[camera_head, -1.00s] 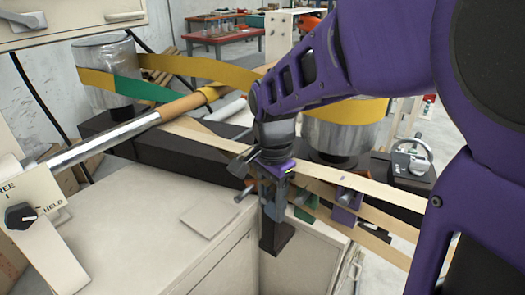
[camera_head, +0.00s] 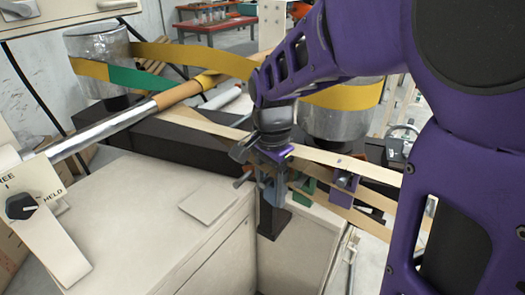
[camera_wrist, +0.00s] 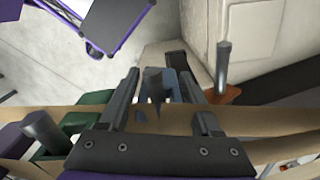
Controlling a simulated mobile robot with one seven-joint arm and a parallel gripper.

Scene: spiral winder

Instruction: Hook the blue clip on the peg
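The blue clip (camera_head: 271,187) is a blue-grey piece below my gripper (camera_head: 268,160), at the tan bands in front of the cabinet. A dark end hangs beneath it. In the wrist view the blue clip (camera_wrist: 172,84) lies between the two fingers of my gripper (camera_wrist: 160,84), which stand apart on either side of it. Whether both fingers press on it is unclear. A grey upright peg (camera_wrist: 222,65) stands right of the clip in the wrist view, by an orange-brown piece. Another grey peg (camera_wrist: 42,130) stands at the left. Which peg is meant cannot be told.
A green clip (camera_head: 304,188) and a purple clip (camera_head: 343,187) sit close by to the right along the bands. The cream cabinet (camera_head: 170,225) is in front. Metal drums (camera_head: 97,48) stand behind, with yellow bands around them. A long roller crosses at left.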

